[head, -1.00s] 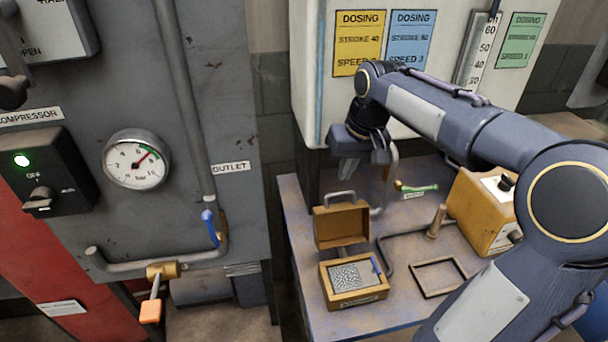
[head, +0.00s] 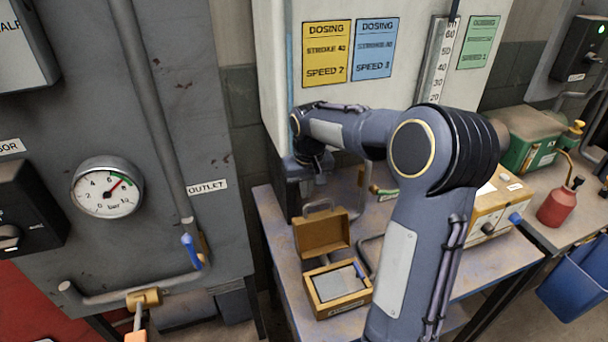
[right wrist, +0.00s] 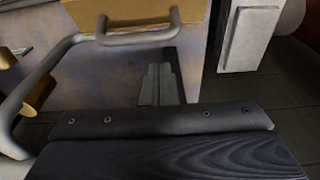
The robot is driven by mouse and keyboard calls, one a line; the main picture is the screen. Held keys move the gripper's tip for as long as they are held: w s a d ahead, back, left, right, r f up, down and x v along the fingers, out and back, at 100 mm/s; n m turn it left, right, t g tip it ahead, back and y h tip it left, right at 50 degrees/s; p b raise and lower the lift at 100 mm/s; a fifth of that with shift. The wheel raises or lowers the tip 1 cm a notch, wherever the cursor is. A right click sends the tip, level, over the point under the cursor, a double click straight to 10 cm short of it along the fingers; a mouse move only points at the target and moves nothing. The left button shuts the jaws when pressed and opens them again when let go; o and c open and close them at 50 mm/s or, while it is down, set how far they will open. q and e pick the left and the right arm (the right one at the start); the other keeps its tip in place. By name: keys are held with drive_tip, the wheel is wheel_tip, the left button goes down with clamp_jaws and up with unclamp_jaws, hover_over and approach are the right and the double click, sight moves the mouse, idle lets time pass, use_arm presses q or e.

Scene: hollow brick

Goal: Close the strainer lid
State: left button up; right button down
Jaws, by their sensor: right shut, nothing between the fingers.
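The strainer is a brass-coloured box (head: 338,308) on the bench, with a pale grey screen inside. Its lid (head: 322,237) stands open, tilted up at the back edge, with a grey bar handle (head: 318,205) on top. In the right wrist view the lid (right wrist: 130,14) and handle (right wrist: 140,38) show at the top edge. My right gripper (head: 319,181) is just behind and above the handle, apart from it in the head view. Its fingers (right wrist: 160,84) are together and empty in the right wrist view. My left gripper is out of view.
A grey pipe (head: 368,258) runs on the bench (head: 280,233) right of the strainer. A yellow box (head: 502,205) stands farther right, partly behind my right arm. The tall pale cabinet (head: 290,90) rises behind. A grey panel with a gauge (head: 107,187) is at left.

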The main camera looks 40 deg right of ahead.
drive_tip(key=shift+s+a+r, duration=0.15)
drive_tip(key=shift+s+a, duration=0.05)
drive_tip(key=shift+s, duration=0.35)
drive_tip(key=shift+s+a+r, duration=0.15)
drive_tip(key=shift+s+a, duration=0.05)
drive_tip(key=shift+s, duration=0.35)
